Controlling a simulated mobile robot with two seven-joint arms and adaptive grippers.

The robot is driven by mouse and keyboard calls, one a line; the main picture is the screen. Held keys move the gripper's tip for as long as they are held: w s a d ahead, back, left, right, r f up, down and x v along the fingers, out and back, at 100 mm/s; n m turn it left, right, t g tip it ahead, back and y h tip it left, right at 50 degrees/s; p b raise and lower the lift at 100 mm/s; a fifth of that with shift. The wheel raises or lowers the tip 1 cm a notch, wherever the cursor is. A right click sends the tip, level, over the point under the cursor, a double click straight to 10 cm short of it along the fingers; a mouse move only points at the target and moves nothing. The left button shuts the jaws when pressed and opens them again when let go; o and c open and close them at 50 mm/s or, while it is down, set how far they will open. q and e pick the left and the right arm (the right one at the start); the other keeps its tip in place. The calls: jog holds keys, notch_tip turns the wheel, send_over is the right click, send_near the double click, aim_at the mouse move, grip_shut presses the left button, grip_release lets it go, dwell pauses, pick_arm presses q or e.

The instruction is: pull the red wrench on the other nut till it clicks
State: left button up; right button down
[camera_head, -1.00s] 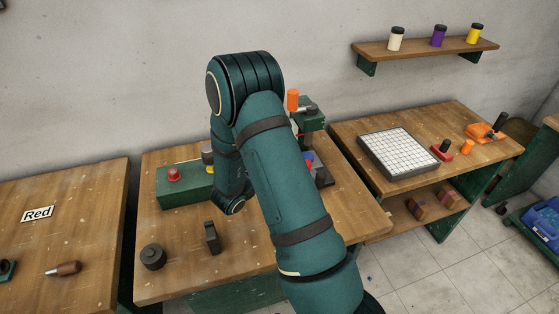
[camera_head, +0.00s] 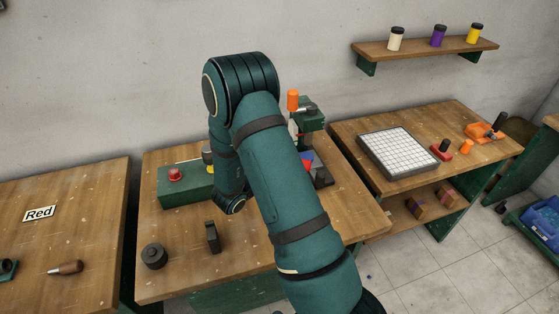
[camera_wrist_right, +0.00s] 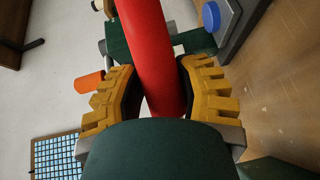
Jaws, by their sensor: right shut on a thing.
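A red wrench handle (camera_wrist_right: 150,35) runs down the middle of the right wrist view between my yellow-padded fingers. My right gripper (camera_wrist_right: 157,92) is shut on this handle. The handle's far end passes out of the top of that view, so I cannot see the wrench's head or which nut it is on. In the head view my right arm covers the gripper and most of the wrench. No nut is clearly visible. My left gripper is not in view.
A green press-like stand (camera_head: 310,117) with an orange cylinder (camera_head: 293,100) is behind my arm. A green box with a red button (camera_head: 174,175), a dark round piece (camera_head: 154,256) and a dark upright block (camera_head: 212,236) share the bench. A white tile grid (camera_head: 398,152) lies on the right bench.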

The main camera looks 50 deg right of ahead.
jog(key=shift+f+b, duration=0.6)
jog(key=shift+f, duration=1)
dwell(0.4)
jog(key=shift+r+p, duration=0.1)
jog(key=shift+p, duration=0.3)
jog(key=shift+a, duration=0.2)
jog(key=shift+s+a+m+g+p, duration=0.35)
jog(key=shift+a+m+g, duration=0.2)
jog(key=shift+a+g, duration=0.25)
jog(key=shift+s+a+m+g+p, duration=0.2)
jog(key=shift+s+a+m+g, duration=0.2)
jog(key=shift+a+m+g, duration=0.25)
jog(key=shift+s+a+g, duration=0.1)
jog(key=shift+a+g, duration=0.25)
jog(key=shift+a, duration=0.1)
jog(key=shift+s+a+m+g+y+p, duration=0.2)
jog(key=shift+a+m+g+y+p, duration=0.15)
jog(key=shift+a, duration=0.3)
jog(key=shift+a+m+g, duration=0.25)
jog(key=shift+a+g, duration=0.1)
jog(key=shift+s+a+g, duration=0.15)
jog(key=shift+a+g, duration=0.15)
jog(key=shift+a, duration=0.05)
